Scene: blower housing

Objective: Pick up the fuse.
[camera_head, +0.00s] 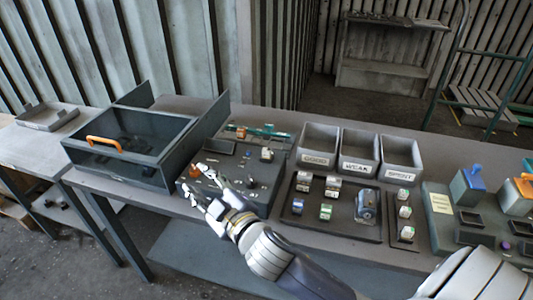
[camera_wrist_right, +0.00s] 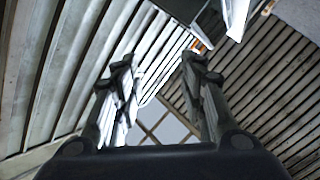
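I cannot tell for sure which thing is the fuse. Small blocks with white and coloured faces stand in a dark tray (camera_head: 290,217): brown-and-white ones (camera_head: 304,181) at the back and green ones (camera_head: 326,212) in front. A dark board (camera_head: 262,207) left of that tray carries small parts, among them a pale block (camera_head: 267,154) and an orange part (camera_head: 195,171). My right gripper (camera_head: 194,182) is over the left edge of this board, its fingers pointing left. In the right wrist view the fingers (camera_wrist_right: 160,75) are apart with nothing between them. My left gripper is not in view.
Three grey bins (camera_head: 318,139) labelled GOOD, WEAK and SPENT stand behind the tray. A dark glass-topped box (camera_head: 130,140) with an orange handle (camera_head: 103,143) stands left of the board. A panel with blue (camera_head: 472,180) and orange parts is at the right.

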